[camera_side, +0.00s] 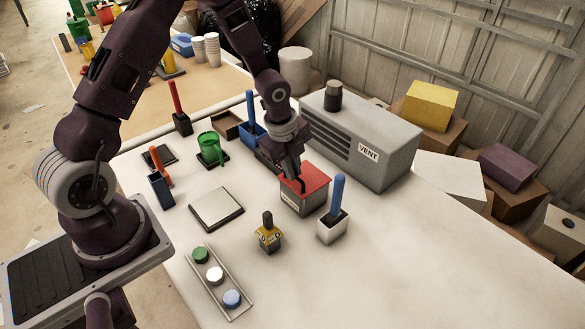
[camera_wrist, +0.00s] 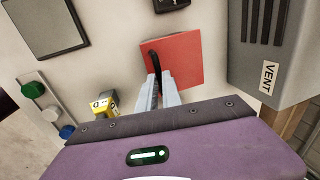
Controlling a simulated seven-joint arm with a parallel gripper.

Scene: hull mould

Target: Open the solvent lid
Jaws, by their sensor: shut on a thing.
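The solvent box (camera_side: 301,200) is a grey box on the white table, and its red lid (camera_side: 313,178) lies over its top. The lid looks closed; a small lift cannot be ruled out. My gripper (camera_side: 291,184) reaches down to the lid from above at its left side. In the wrist view the red lid (camera_wrist: 184,62) fills the upper middle, with a black handle (camera_wrist: 153,58) near its left edge. The pale fingertips of my gripper (camera_wrist: 158,84) are shut on the handle's near end, which they partly hide.
The grey VENT box (camera_side: 362,138) stands close behind and to the right. A white holder with a blue handle (camera_side: 333,225) is just in front right. A yellow-topped block (camera_side: 268,236), a flat pad (camera_side: 216,208) and a tray of coloured caps (camera_side: 216,280) lie nearer. The front right table is clear.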

